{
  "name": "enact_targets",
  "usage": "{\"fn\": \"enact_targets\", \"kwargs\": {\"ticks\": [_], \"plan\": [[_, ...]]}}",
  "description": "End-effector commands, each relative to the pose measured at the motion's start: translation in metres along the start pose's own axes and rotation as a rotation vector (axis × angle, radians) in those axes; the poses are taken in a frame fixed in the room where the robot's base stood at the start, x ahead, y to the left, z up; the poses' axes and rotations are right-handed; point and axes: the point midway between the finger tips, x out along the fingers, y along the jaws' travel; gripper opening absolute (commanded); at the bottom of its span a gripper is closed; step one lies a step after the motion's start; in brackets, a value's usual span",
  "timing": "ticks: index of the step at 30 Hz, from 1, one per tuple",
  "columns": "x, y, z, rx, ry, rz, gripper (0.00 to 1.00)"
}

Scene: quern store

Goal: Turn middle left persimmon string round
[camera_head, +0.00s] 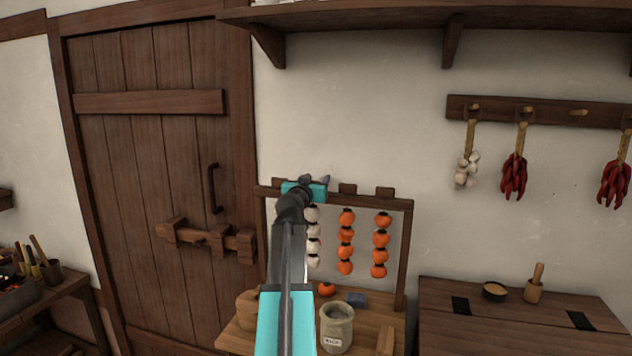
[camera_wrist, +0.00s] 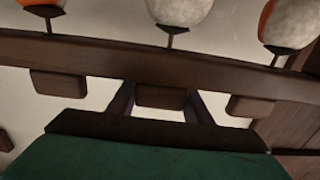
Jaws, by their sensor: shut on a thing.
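The middle left persimmon string (camera_head: 313,240) hangs from the wooden rack (camera_head: 409,240) and shows pale, whitish fruit. The pale top fruit of that string shows in the wrist view (camera_wrist: 180,8). The middle right string (camera_head: 346,241) and the far right string (camera_head: 380,246) show orange fruit. The far left string shows in the wrist view (camera_wrist: 290,25), pale with an orange edge.
Neighbouring blocks (camera_wrist: 57,83) and (camera_wrist: 250,105) stand close on both sides of my fingers. A shelf (camera_head: 380,15) runs overhead.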

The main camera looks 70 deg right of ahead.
Motion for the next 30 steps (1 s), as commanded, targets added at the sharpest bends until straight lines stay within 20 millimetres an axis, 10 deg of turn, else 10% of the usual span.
{"fn": "enact_targets", "kwargs": {"ticks": [5,30], "plan": [[0.0,0.0,0.0,0.0,0.0,0.0,0.64],[-0.036,0.001,0.002,0.001,0.001,0.0,0.64]]}}
